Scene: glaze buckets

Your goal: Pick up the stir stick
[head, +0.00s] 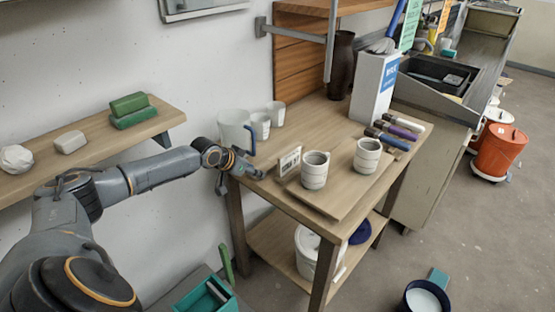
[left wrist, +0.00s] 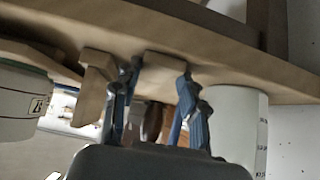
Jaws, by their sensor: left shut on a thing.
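My left gripper (head: 250,168) is at the left edge of the wooden table (head: 335,190), in front of the white jug (head: 233,128) with the blue handle. In the left wrist view its two blue fingers (left wrist: 160,78) are closed around a tan wooden piece (left wrist: 165,61), which looks to be the stir stick. Only a short part of it shows, and the head view does not make it out. My right gripper is not in view.
Smaller white cups (head: 276,114) (head: 260,125) stand behind. Several coloured handles (head: 398,132) lie at right. A lidded bucket (head: 307,250) is below.

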